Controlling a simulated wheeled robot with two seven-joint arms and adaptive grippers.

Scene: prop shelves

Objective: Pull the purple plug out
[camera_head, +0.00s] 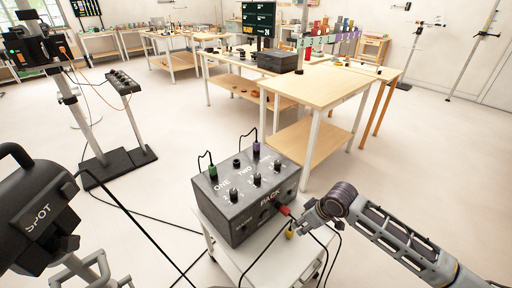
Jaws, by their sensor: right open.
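The purple plug (256,148) stands upright in the top of a dark grey box (232,212) marked PACK, near its back edge, with a black cable looping from it. My right gripper (301,223) is open, low at the front right of the box, beside a red plug (282,209) in the box's front. It is well apart from the purple plug. Whether it touches the red plug I cannot tell. My left gripper is not in view.
A green plug (212,172) and several knobs are on the box top. The box stands on a small white table (283,262). A spot lamp (38,222) is at left, a wooden table (318,82) behind. Cables cross the floor.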

